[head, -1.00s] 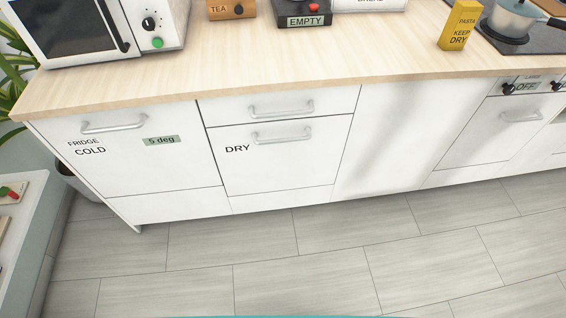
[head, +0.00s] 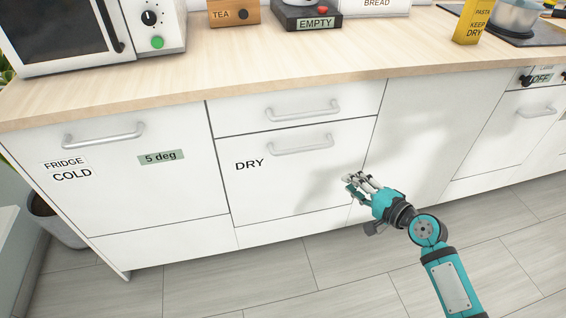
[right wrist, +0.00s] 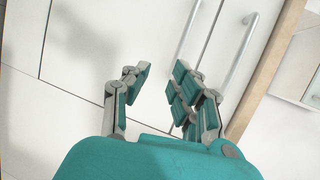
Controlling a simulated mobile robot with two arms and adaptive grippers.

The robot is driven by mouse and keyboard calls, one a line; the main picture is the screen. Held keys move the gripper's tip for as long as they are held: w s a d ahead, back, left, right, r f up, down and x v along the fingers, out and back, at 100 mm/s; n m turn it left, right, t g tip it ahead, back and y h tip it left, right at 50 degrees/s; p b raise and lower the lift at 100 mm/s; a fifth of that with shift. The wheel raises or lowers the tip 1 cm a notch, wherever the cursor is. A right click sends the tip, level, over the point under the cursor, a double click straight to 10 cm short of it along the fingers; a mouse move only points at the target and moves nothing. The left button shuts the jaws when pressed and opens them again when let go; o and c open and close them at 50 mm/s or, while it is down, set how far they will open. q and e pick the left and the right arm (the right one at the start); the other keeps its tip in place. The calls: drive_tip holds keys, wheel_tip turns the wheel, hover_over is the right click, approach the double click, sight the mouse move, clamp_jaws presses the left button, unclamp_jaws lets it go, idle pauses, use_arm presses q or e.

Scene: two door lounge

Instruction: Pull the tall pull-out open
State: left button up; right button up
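The tall white front labelled DRY (head: 262,192) stands closed below a shallow drawer in the head view. Its horizontal bar handle (head: 301,145) runs near its top edge. In the right wrist view, the front (right wrist: 100,35) fills the upper left and its handle (right wrist: 188,28) shows beyond the fingers. My right gripper (head: 357,185) is in front of the front's lower right part, below and right of the handle. In the right wrist view the gripper (right wrist: 158,80) has its fingers spread, with nothing between them. My left gripper is not in view.
A shallow drawer (head: 350,98) with its own handle (head: 303,110) sits directly above. The fridge front (head: 120,195) is at left, a plain panel (head: 425,125) at right. The wooden counter (head: 200,85) overhangs above. The floor (head: 235,285) in front is clear.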

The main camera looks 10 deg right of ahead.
wheel_tip(320, 180, up, 3)
drive_tip(key=a+y, duration=0.1)
drive_tip(key=a, duration=0.1)
approach(308, 149)
drive_tip(key=f+x, duration=0.1)
drive_tip(key=x, duration=0.2)
drive_tip(key=shift+t, duration=0.4)
drive_tip(key=b+x, duration=0.2)
drive_tip(key=x, duration=0.5)
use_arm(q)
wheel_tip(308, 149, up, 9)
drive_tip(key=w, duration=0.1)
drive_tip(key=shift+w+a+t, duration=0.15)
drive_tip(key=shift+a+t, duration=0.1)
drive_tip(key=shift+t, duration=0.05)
use_arm(e)
drive_tip(key=shift+w+a, duration=0.2)
drive_tip(key=shift+w, duration=0.15)
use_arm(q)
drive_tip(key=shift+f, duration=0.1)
use_arm(e)
clamp_jaws()
